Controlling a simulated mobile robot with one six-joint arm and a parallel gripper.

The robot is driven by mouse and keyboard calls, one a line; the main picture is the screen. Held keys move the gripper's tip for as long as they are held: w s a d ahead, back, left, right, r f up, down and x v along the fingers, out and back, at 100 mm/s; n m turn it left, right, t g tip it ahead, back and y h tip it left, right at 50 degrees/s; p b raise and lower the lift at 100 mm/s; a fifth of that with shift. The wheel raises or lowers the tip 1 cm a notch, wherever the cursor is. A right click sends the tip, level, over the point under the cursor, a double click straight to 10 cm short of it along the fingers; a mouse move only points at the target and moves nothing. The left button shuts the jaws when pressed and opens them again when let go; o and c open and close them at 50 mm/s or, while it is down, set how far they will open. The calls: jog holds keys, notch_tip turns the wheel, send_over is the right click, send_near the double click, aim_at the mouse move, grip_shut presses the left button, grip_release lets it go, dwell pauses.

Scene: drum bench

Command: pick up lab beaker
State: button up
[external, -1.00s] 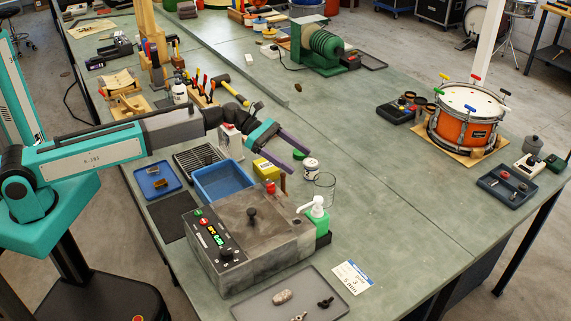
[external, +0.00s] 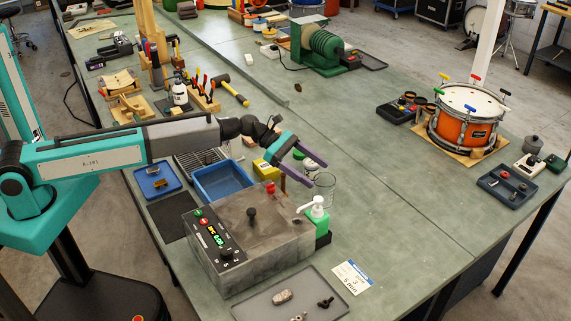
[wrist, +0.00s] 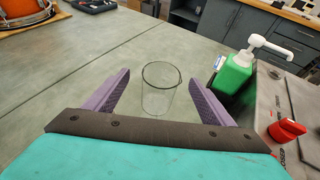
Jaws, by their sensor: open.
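In the wrist view my gripper (wrist: 163,78) shows both fingers spread wider than the beaker. The exact gap between fingertips and glass is hard to tell.
A green bottle with a white pump (wrist: 236,72) stands close to the right finger. A grey machine with a red knob (external: 250,240) is in front. A blue tray (external: 222,196) and yellow box (external: 264,169) lie beside my gripper. The bench right of the beaker is clear.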

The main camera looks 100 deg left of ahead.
aim_at(334, 186)
jog(key=shift+p+x, duration=1)
jog(key=shift+x, duration=1.6)
jog(key=shift+d, duration=0.15)
jog(key=shift+s, duration=0.1)
jog(key=shift+c, duration=0.3)
jog(key=c, duration=1.4)
jog(key=shift+r, duration=0.15)
jog(key=shift+c, duration=0.2)
notch_tip(334, 186, up, 10)
jog(key=b, duration=0.2)
